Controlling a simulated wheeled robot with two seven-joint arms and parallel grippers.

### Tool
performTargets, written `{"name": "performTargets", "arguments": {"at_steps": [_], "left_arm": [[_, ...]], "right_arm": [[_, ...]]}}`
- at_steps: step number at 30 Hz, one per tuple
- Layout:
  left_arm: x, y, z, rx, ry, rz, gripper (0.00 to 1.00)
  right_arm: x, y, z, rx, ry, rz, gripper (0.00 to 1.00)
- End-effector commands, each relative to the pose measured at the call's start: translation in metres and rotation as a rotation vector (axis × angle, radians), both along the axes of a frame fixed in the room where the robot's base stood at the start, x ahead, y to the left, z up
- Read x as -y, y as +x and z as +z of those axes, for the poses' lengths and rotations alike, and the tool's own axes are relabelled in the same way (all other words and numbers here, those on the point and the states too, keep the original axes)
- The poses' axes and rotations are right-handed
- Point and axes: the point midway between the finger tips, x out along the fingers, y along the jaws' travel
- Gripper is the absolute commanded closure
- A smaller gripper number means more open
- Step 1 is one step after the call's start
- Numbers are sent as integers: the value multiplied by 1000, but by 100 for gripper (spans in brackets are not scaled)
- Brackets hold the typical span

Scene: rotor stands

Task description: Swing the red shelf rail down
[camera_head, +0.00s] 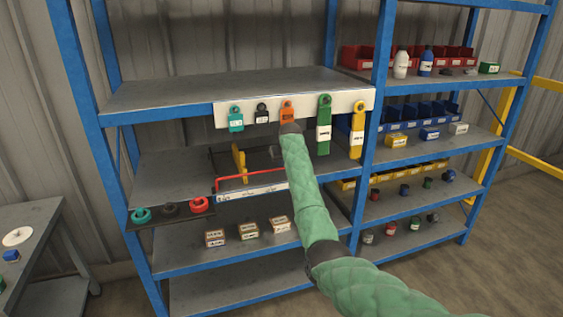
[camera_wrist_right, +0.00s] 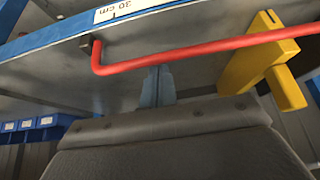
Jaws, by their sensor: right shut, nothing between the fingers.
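The red shelf rail (camera_head: 250,175) runs along the front of a middle shelf, standing above the white scale strip (camera_head: 255,192) on that shelf's edge. Its right end is hidden behind my green-sleeved right arm in the head view. In the right wrist view the rail (camera_wrist_right: 200,52) crosses the upper part, with a bent end at the left. My right gripper (camera_wrist_right: 158,88) is shut and empty, its fingertips just below the rail in that picture; I cannot tell whether they touch it. The head view does not show its fingers clearly. My left gripper is not in view.
A yellow upright piece (camera_head: 239,160) stands behind the rail; in the wrist view it (camera_wrist_right: 262,60) overlaps it. Colored tags hang from a white board (camera_head: 225,112) above. Small boxes (camera_head: 248,230) sit on the shelf below. Blue posts (camera_head: 375,90) frame the rack.

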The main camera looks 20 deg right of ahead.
Motion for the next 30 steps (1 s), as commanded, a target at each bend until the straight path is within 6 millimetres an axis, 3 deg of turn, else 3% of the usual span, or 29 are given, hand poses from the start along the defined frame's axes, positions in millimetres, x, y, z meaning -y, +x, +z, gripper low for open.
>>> {"name": "performTargets", "arguments": {"at_steps": [17, 24, 30], "left_arm": [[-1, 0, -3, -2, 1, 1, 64], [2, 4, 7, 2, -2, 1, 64], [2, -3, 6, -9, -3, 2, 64]], "right_arm": [[0, -1, -4, 21, 0, -1, 100], [0, -3, -3, 63, 2, 0, 100], [0, -4, -3, 95, 3, 0, 100]]}}
